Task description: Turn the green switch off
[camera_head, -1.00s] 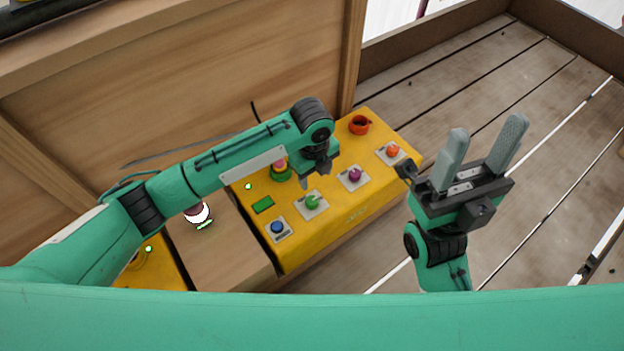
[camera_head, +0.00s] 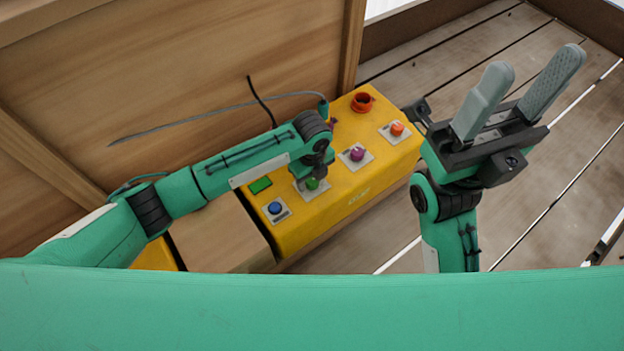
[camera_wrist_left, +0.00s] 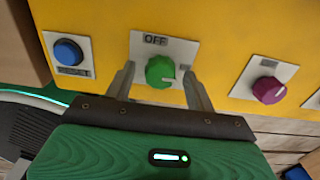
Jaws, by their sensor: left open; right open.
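The green switch (camera_wrist_left: 160,71) is a round knob on a white plate marked OFF, on the yellow box (camera_head: 342,200). Its white pointer mark sits at the lower right of the knob, not toward the OFF label. In the head view the green switch (camera_head: 312,184) is partly hidden under my left gripper (camera_head: 310,186). In the left wrist view my left gripper (camera_wrist_left: 160,84) is open, with one finger on each side of the knob; I cannot tell whether they touch it. My right gripper (camera_head: 530,92) is open and empty, held up at the right, away from the box.
A blue button (camera_wrist_left: 68,51) is left of the green switch, and a purple knob (camera_wrist_left: 268,90) is right of it. An orange knob (camera_head: 397,129) and a red-orange ring (camera_head: 362,102) are farther along the box. A wooden wall (camera_head: 190,90) stands behind.

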